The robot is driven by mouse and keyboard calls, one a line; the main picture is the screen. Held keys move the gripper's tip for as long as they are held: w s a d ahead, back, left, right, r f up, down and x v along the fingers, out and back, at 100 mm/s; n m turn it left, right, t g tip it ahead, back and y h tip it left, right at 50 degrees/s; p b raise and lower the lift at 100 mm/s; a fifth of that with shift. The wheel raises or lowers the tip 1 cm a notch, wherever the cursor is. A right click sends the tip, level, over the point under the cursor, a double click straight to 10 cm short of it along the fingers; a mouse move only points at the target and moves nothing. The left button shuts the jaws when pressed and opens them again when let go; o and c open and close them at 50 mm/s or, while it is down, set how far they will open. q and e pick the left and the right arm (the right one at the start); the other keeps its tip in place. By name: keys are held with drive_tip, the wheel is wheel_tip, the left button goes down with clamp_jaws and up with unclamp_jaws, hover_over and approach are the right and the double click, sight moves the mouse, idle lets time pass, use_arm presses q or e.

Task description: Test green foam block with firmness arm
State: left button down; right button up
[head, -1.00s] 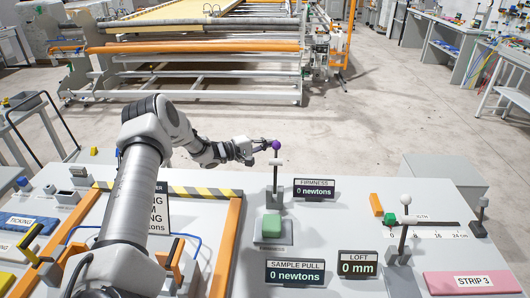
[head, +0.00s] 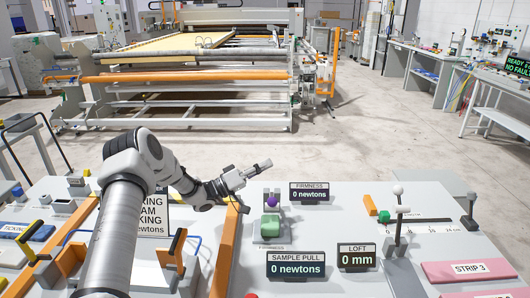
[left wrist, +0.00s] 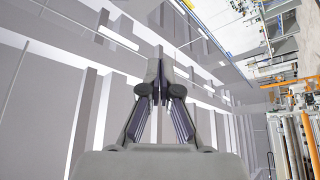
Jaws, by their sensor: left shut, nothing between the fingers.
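The green foam block (head: 269,228) sits on its small stand on the bench, below the purple knob (head: 271,200) of the firmness arm. The knob appears low, just above or in front of the block; I cannot tell whether the arm touches it. The firmness display (head: 309,192) reads 0 newtons. My left gripper (head: 264,163) is above and behind the knob, apart from it. In the left wrist view its fingers (left wrist: 160,80) are shut together with nothing between them. My right gripper is not in view.
The sample pull display (head: 296,265) reads 0 newtons and the loft display (head: 356,257) reads 0 mm. A white-knobbed lever (head: 398,215) stands at the right, near a small orange block (head: 370,205). A pink strip (head: 468,271) lies at the right front.

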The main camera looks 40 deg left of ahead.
sight(272, 198)
use_arm(q)
drive_tip(key=s+d+f+m+h+b, duration=0.2)
drive_tip(key=s+d+f+m, duration=0.1)
drive_tip(key=s+d+f, duration=0.2)
drive_tip(key=shift+s+f+b, duration=0.35)
drive_tip(key=shift+s+f, duration=0.05)
drive_tip(key=shift+f, duration=0.4)
